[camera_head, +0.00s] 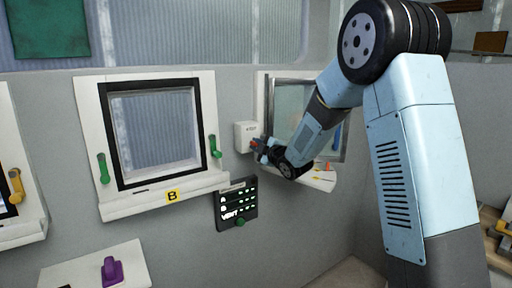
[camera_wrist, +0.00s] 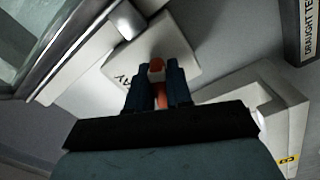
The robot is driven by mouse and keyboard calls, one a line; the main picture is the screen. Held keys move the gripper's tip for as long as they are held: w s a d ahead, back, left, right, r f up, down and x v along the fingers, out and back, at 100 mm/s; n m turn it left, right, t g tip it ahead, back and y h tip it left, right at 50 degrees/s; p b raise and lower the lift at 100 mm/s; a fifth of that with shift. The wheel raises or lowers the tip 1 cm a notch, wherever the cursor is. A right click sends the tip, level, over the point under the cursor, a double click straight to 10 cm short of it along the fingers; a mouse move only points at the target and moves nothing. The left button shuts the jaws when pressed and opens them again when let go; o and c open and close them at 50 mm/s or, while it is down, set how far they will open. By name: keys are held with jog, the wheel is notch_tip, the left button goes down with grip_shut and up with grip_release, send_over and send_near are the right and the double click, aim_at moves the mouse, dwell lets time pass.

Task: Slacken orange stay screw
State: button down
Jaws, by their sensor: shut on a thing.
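My gripper (camera_head: 260,147) is at a small white wall box (camera_head: 244,131) left of the silver-framed window. In the wrist view, the two dark fingers (camera_wrist: 157,85) are shut on an orange-red knob (camera_wrist: 156,64) in front of this box, which carries dark lettering. The knob's lower part shows between the fingers; its base is hidden. In the head view, only a bit of red shows at the gripper. A small orange piece (camera_head: 327,167) sits apart, at the sill of the silver-framed window (camera_head: 272,98). I cannot tell whether either orange part is the stay screw.
Window B (camera_head: 116,183) has a black frame and green handles (camera_head: 103,168). A dark panel (camera_head: 223,213) with a green knob hangs below the box. A purple knob (camera_head: 111,270) is at lower left. The silver window frame (camera_wrist: 62,62) lies close beside my gripper.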

jog(key=shift+s+a+f+n, duration=0.1)
jog(key=shift+f+n, duration=0.05)
jog(key=shift+n, duration=0.7)
jog(key=shift+s+a+f+n, duration=0.1)
jog(key=shift+n, duration=0.75)
jog(key=c, duration=1.3)
grip_release()
jog(key=shift+a, duration=0.1)
jog(key=shift+o, duration=0.9)
jog(key=shift+w+r, duration=0.1)
jog(key=shift+d, duration=0.2)
jog(key=shift+d, duration=0.1)
jog(key=v, duration=1.3)
jog(key=shift+s, duration=0.3)
jog(key=shift+d, duration=0.2)
